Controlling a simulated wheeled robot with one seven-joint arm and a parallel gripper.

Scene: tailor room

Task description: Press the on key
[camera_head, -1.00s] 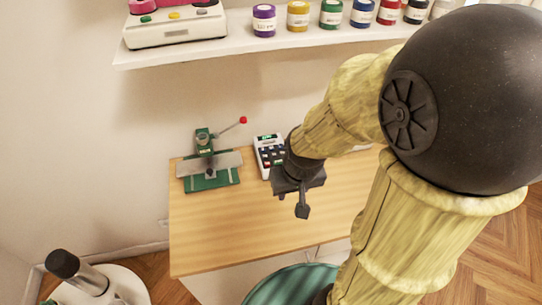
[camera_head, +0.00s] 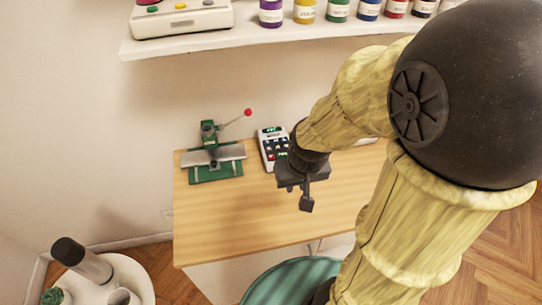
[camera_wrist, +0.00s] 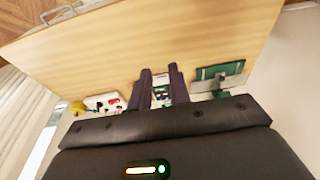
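A small white keypad device (camera_head: 269,137) with dark, red and blue keys and a lit green display stands at the back of the wooden table. My gripper (camera_head: 298,195) is in front of it and to its right, above the table, pointing down. In the wrist view the device (camera_wrist: 160,79) shows between the two dark fingers of my gripper (camera_wrist: 161,75). The fingers are apart with nothing held between them. I cannot read the key labels, so I cannot tell which is the on key. My wrist partly covers the device's right side in the head view.
A green press with a red-knobbed lever (camera_head: 248,112) stands left of the device. A white object with red parts (camera_wrist: 100,101) is on its other side in the wrist view. A shelf (camera_head: 180,45) with jars hangs above. The table's front (camera_head: 225,225) is clear.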

